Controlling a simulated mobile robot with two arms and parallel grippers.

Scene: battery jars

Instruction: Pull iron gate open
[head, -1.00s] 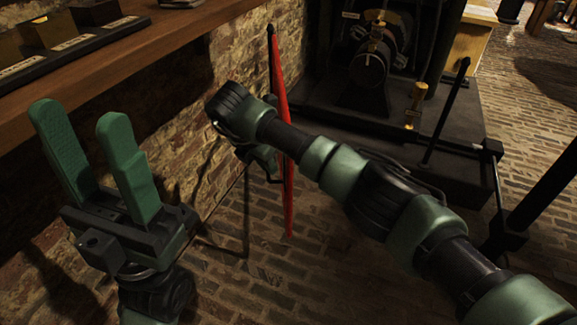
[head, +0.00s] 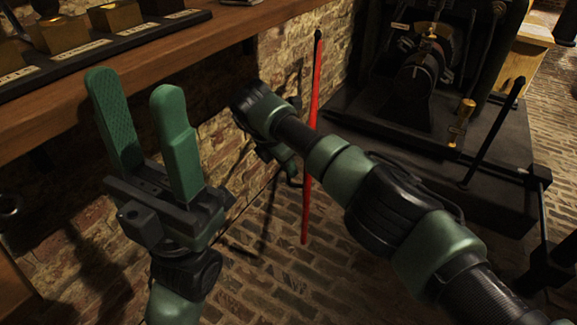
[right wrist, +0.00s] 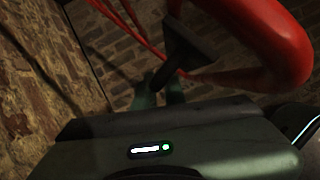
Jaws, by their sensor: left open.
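A red upright frame (head: 313,105) with a dark top stands near the brick wall in the head view, seen almost edge-on. It looks like the gate. In the right wrist view its thick curved red tube (right wrist: 262,45) and thinner red bars show close up, with a dark bar (right wrist: 188,42) across them. My right gripper's green fingers (right wrist: 162,90) show dimly near that dark bar. I cannot tell whether they touch or grip it. In the head view my right arm hides most of that gripper. My left gripper (head: 145,105) is open and empty, pointing up beside the shelf.
A wooden shelf (head: 225,48) with labelled blocks runs along the brick wall at upper left. A dark machine (head: 425,75) stands on a black plinth behind the red frame, with black railing posts (head: 490,135) at right. Brick floor (head: 275,235) lies clear below.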

